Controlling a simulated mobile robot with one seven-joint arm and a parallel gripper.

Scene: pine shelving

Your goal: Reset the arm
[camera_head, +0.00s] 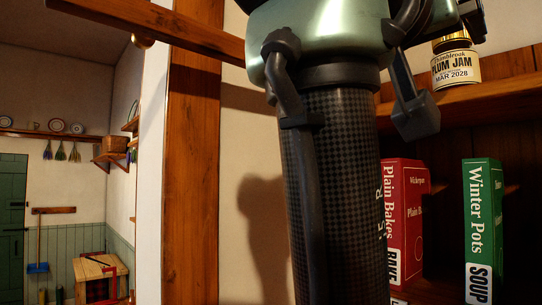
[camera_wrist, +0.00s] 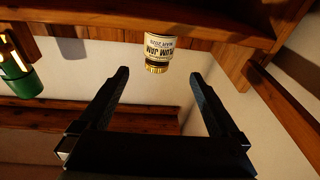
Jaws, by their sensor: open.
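My gripper (camera_wrist: 158,73) is open in the wrist view, with its two dark fingers spread apart and nothing between them. A plum jam jar (camera_wrist: 163,47) with a gold lid shows beyond the fingertips, apart from them; that picture is upside down. My arm fills the middle of the head view, and most of my gripper is out of the frame or hidden there.
On the lower shelf stand a red Plain Bakes box (camera_head: 405,220), partly behind my arm, and a green Winter Pots box (camera_head: 483,220). A wooden post (camera_head: 193,150) rises left of my arm. A green object (camera_wrist: 22,84) shows at the wrist view's left. A small table (camera_head: 100,270) stands far left.

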